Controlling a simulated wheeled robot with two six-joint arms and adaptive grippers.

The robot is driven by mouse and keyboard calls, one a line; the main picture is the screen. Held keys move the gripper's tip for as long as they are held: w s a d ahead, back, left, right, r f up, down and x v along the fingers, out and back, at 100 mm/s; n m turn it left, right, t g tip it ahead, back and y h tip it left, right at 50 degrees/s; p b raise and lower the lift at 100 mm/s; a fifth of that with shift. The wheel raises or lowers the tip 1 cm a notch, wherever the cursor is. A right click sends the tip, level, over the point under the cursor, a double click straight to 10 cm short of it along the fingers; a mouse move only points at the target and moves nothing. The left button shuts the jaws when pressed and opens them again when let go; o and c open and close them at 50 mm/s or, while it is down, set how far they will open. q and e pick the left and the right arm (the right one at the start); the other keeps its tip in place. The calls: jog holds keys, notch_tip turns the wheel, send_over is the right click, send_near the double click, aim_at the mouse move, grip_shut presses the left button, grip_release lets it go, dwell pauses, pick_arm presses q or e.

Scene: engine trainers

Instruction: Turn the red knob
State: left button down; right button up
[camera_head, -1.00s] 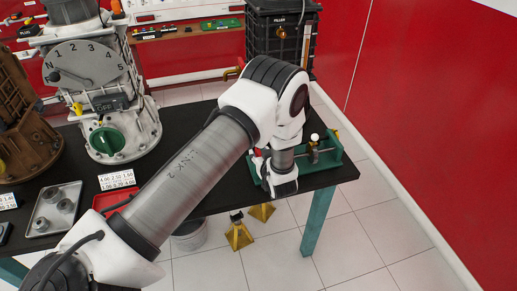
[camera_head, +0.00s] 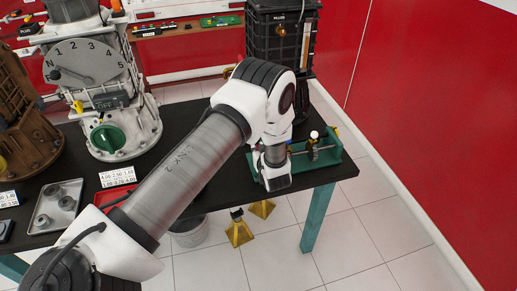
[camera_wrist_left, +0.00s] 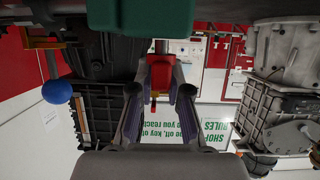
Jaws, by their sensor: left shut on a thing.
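The red knob (camera_wrist_left: 160,72) shows in the left wrist view between the two fingers of my left gripper (camera_wrist_left: 158,92), which is shut on it. A thin shaft runs from the knob to a green block (camera_wrist_left: 140,18) at the top of that view. In the head view, my left wrist and gripper (camera_head: 274,172) are at the green fixture (camera_head: 325,152) near the table's right end. The red knob is hidden there behind my arm. My right gripper is not in view.
The black table (camera_head: 225,195) also carries a gearbox with a numbered dial (camera_head: 88,62), a brown housing (camera_head: 28,130) and a grey parts tray (camera_head: 55,207). Open floor lies to the right.

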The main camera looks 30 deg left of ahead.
pick_arm(q)
jog(key=shift+h, duration=0.3)
jog(key=m+t+h+b, duration=0.1)
jog(key=m+t+h, duration=0.2)
jog(key=m+h, duration=0.1)
jog(key=shift+a+m, duration=0.1)
jog(key=shift+m, duration=0.2)
jog(key=m+t+h, duration=0.1)
jog(key=m+h, duration=0.4)
jog(key=h, duration=0.1)
jog(key=shift+m+b, duration=0.3)
jog(key=shift+b, duration=0.1)
jog(key=m+h, duration=0.2)
jog(key=h, duration=0.1)
jog(key=m+g+h+b, duration=0.1)
jog(key=m+h, duration=0.2)
jog(key=shift+g, duration=0.3)
jog(key=m+g+h, duration=0.3)
jog(key=m+h, duration=0.1)
jog(key=m, duration=0.1)
jog(key=shift+g+b, duration=0.3)
jog(key=shift+h, duration=0.3)
jog(key=c, duration=1.1)
grip_release()
